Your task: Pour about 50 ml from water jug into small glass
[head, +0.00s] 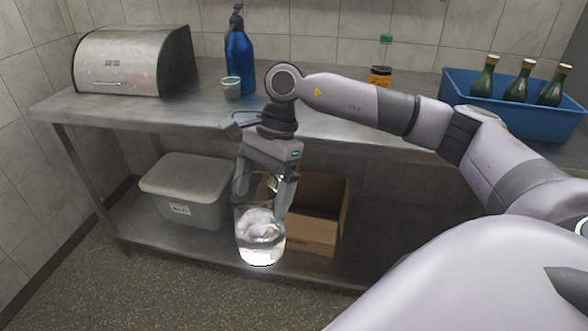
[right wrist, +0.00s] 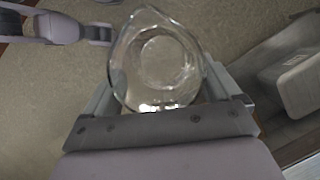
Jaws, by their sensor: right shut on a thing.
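The water jug (head: 260,240) is clear glass with water in its lower part. My right gripper (head: 268,192) points down and is shut on the jug's upper part, holding it in front of the table, below the tabletop's level. The right wrist view looks down into the round mouth and spout of the jug (right wrist: 158,60). The small glass (head: 231,88) stands upright on the tabletop, left of my right wrist and in front of the blue bottle. Whether it holds anything is unclear. My left gripper is not seen in the head view.
A lidded grey bin (head: 186,180) and an open cardboard box (head: 318,205) sit on the lower shelf.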

